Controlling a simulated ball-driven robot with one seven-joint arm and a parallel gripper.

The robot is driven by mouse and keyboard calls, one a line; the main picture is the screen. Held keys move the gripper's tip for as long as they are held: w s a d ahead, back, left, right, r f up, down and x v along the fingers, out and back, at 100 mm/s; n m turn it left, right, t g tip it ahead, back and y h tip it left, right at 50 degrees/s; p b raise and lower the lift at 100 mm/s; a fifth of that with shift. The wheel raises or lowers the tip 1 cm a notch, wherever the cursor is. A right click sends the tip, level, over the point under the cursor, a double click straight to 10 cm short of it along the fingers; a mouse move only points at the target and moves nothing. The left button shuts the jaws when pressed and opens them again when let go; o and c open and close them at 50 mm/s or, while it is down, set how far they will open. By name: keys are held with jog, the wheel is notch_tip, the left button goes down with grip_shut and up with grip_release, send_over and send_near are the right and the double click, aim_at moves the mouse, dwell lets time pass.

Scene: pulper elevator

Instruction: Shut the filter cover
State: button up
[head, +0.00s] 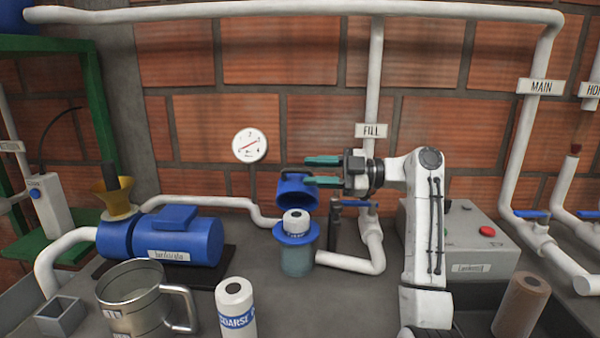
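The filter cover (297,194) is a blue cap tilted up on the far side of the filter housing (297,258), so the housing stands open. A white cartridge (296,221) sits in the housing and its top shows above the blue rim. My gripper (312,171) points left with its two teal fingers spread apart. It is at the cover's upper right, and the upper finger is near the dark handle on top of the cover. I cannot tell whether a finger touches the cover. Nothing shows between the fingertips.
A blue pump (178,238) and a metal mug (135,296) stand at left. A white COARSE cartridge (236,308) and a brown cartridge (521,305) stand in front. The FILL pipe (374,95) with a blue-handled valve (358,204) and a grey control box (470,240) are at right.

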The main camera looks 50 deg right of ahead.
jog(key=shift+v, duration=1.2)
